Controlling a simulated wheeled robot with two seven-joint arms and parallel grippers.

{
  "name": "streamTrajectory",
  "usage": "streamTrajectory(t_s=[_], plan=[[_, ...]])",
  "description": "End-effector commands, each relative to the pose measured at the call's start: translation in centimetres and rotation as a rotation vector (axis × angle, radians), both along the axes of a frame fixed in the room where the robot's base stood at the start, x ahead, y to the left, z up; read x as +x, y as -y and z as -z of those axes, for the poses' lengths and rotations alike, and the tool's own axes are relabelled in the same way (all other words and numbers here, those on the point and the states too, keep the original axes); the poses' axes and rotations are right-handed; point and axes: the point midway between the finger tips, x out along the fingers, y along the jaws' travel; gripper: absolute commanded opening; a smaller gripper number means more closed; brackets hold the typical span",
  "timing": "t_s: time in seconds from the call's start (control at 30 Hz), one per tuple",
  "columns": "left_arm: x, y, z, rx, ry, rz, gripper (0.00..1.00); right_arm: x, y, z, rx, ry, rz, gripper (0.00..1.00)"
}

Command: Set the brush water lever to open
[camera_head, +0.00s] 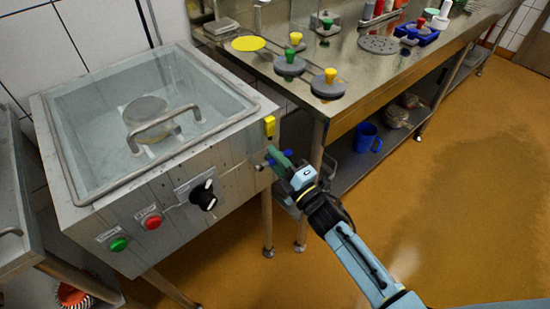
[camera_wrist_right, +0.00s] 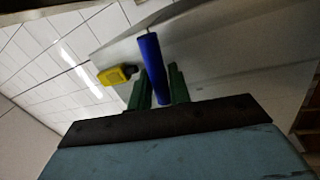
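The brush water lever (camera_wrist_right: 151,62) is a blue handle at the right side of a steel washing unit, by its front corner. In the head view the blue of the lever (camera_head: 288,153) shows on both sides of my green fingers. My right gripper (camera_head: 279,159) reaches it from the lower right. The lever's pivot is hidden. My left gripper is not in view.
The steel unit (camera_head: 150,195) has a yellow block (camera_head: 269,126) above the lever, a black knob (camera_head: 204,195), a red button (camera_head: 152,221) and a green button (camera_head: 119,244). A steel table (camera_head: 345,75) stands behind, with a blue mug (camera_head: 367,137) on its shelf. Orange floor at right is clear.

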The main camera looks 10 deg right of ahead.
Motion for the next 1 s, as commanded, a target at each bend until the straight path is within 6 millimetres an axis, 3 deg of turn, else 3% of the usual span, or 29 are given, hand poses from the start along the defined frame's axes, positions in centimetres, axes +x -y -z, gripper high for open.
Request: streamTrajectory(t_s=[0.1, 0.47, 1.0], plan=[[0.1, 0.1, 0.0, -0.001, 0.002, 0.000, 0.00, 0.0, 0.0, 0.0, 0.000, 0.000, 0.000, 0.35], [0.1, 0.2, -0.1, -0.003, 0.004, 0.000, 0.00, -0.4, 0.2, 0.1, 0.000, -0.002, 0.001, 0.35], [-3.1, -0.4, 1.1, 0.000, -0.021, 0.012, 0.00, -9.5, 5.4, 2.1, -0.001, -0.003, 0.000, 0.35]])
